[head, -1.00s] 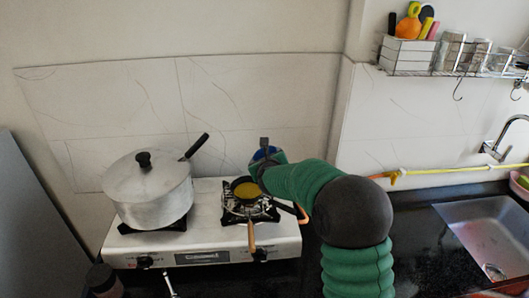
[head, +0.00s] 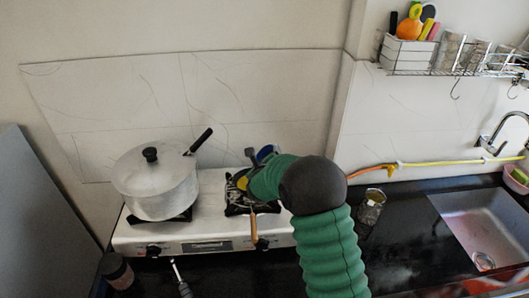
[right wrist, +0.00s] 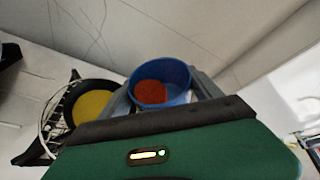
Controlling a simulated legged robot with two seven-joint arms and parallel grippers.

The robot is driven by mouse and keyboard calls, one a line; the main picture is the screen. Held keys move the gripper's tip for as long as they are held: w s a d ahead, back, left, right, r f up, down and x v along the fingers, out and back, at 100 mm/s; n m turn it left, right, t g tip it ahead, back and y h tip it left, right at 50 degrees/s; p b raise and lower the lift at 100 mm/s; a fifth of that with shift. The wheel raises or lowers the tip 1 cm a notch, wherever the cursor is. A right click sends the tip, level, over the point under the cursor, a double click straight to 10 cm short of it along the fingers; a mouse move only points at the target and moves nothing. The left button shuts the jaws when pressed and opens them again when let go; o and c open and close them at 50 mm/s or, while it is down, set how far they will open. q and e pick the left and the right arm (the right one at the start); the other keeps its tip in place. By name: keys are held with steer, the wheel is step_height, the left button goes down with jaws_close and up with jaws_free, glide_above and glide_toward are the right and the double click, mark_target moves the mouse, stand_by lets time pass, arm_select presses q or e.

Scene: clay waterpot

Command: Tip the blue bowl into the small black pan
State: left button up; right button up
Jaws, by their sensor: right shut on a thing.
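The blue bowl (right wrist: 178,98) is held in my right gripper (right wrist: 160,98), with an orange-red heap (right wrist: 152,93) visible inside it. In the head view the bowl (head: 267,152) shows partly behind my right gripper (head: 258,156), above the back edge of the stove. The small black pan (right wrist: 72,97) sits on the right burner with yellow contents (right wrist: 92,105). It lies left of the bowl in the wrist view. In the head view my arm partly covers the pan's yellow contents (head: 242,183), and its wooden handle (head: 253,228) points forward. My left gripper is not in view.
A large lidded pot (head: 155,183) stands on the stove's left burner, with a black handle sticking up. A glass jar (head: 371,207) stands on the black counter right of my arm. The sink (head: 485,232) is at the right, and a wire rack (head: 440,60) hangs above.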

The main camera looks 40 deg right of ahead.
steer(key=shift+a+f+n+p, duration=0.1)
steer(key=shift+n+p, duration=0.3)
steer(key=shift+p, duration=0.1)
steer(key=shift+f+h, duration=0.25)
steer(key=shift+h, duration=0.05)
steer(key=shift+w+a+n+h, duration=0.2)
steer(key=shift+n+h, duration=0.2)
steer(key=shift+n, duration=0.4)
steer(key=shift+a+f+n+b, duration=0.2)
steer(key=shift+n+b, duration=0.1)
steer(key=shift+b, duration=0.15)
steer(key=shift+w+r+h, duration=0.1)
steer(key=shift+h, duration=0.2)
